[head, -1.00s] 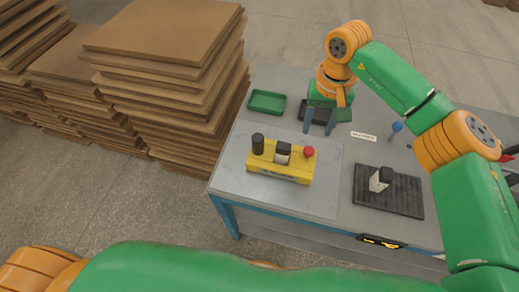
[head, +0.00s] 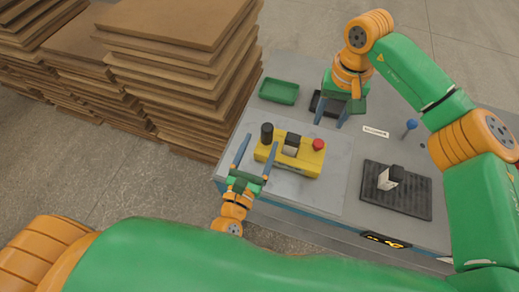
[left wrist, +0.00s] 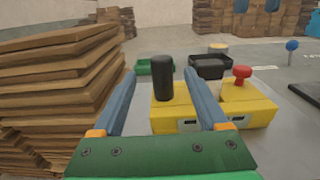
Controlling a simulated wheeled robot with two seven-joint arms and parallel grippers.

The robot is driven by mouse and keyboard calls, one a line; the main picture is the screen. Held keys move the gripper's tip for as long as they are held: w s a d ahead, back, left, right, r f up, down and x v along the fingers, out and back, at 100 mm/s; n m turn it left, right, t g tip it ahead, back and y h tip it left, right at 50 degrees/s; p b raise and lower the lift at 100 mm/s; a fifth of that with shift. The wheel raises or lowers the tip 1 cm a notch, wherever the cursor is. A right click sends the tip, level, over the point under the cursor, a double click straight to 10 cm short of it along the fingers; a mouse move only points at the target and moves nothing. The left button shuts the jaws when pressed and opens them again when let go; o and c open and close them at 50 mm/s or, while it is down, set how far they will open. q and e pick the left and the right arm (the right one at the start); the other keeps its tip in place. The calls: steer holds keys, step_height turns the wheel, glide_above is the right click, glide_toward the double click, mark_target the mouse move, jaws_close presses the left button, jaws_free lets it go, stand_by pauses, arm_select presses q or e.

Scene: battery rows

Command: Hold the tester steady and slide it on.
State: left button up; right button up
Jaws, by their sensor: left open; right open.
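The yellow tester (head: 300,162) stands on a light grey plate on the table. It carries a black cylinder (head: 267,133) at its left, a dark-and-light block (head: 291,143) in its middle and a red button (head: 318,144) at its right. My left gripper (head: 261,143) is open at the tester's left end. In the left wrist view (left wrist: 165,95) the cylinder appears between its two fingers, and the right finger overlaps the yellow body; contact cannot be told. My right gripper (head: 332,109) is open at the back, by the black tray (head: 318,98).
A green tray (head: 279,90) is at the back left. A dark mat (head: 410,205) at the right bears a black-and-white block (head: 389,178). A blue-knobbed lever (head: 410,125) stands behind it. Stacked brown boards (head: 185,75) rise beside the table's left edge.

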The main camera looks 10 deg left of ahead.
mark_target(265, 135)
arm_select(q)
steer(key=w, duration=0.4)
steer(key=w+d, duration=0.1)
steer(key=w, duration=0.1)
steer(key=shift+s, duration=0.1)
steer(key=shift+c, duration=1.3)
jaws_close()
